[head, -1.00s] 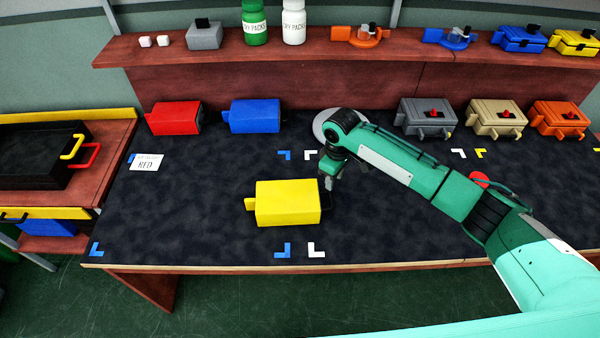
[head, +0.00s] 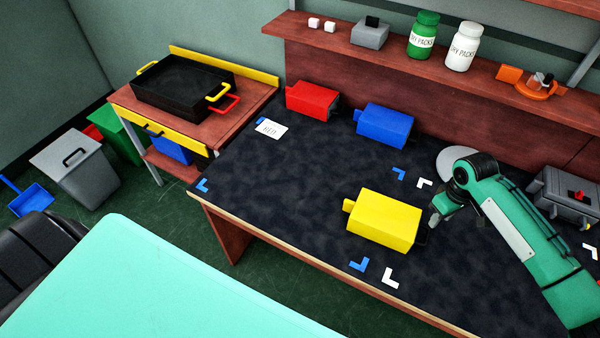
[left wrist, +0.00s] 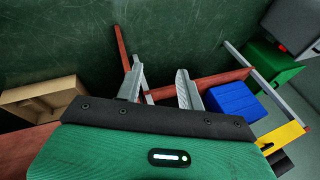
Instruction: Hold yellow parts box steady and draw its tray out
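The yellow parts box (head: 384,220) lies on the dark worktop in the head view, with a small yellow tab (head: 349,205) on its left end. A dark handle (head: 422,238) shows in part at its right end. My right gripper (head: 436,213) is close beside that right end, pointing down. Its fingers are too small and dark to tell whether they are open or touch the box. My left gripper (left wrist: 160,90) shows in the left wrist view with its fingers apart and nothing between them, above the green floor. It is not in the head view.
A red box (head: 312,101) and a blue box (head: 384,125) lie behind the yellow one. A black tray (head: 182,88) stands on the side table. The worktop left of the yellow box is clear.

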